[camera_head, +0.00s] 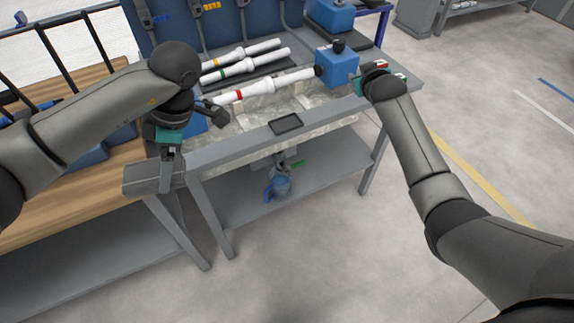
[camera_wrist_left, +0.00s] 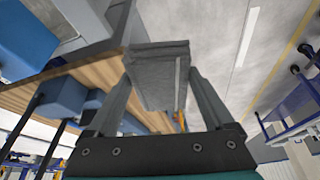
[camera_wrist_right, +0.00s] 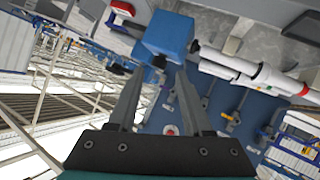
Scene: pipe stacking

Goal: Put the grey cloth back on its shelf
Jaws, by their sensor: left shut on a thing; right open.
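The grey cloth (camera_head: 145,180) is a flat folded pad at the front left corner of the metal bench, above floor level. My left gripper (camera_head: 170,172) points down and is shut on it. In the left wrist view the cloth (camera_wrist_left: 158,72) sits between the two fingers. My right gripper (camera_head: 364,84) is at the bench's right end, beside a blue clamp block (camera_head: 338,66). In the right wrist view its fingers (camera_wrist_right: 158,84) are apart, with nothing between them. A grey lower shelf (camera_head: 325,187) lies under the bench; I cannot tell whether it is the cloth's shelf.
White pipes with coloured bands (camera_head: 262,90) lie on the metal bench (camera_head: 225,153). A small black tray (camera_head: 286,124) is near its front edge. A wooden bench (camera_head: 70,205) adjoins at left. The floor in front is clear.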

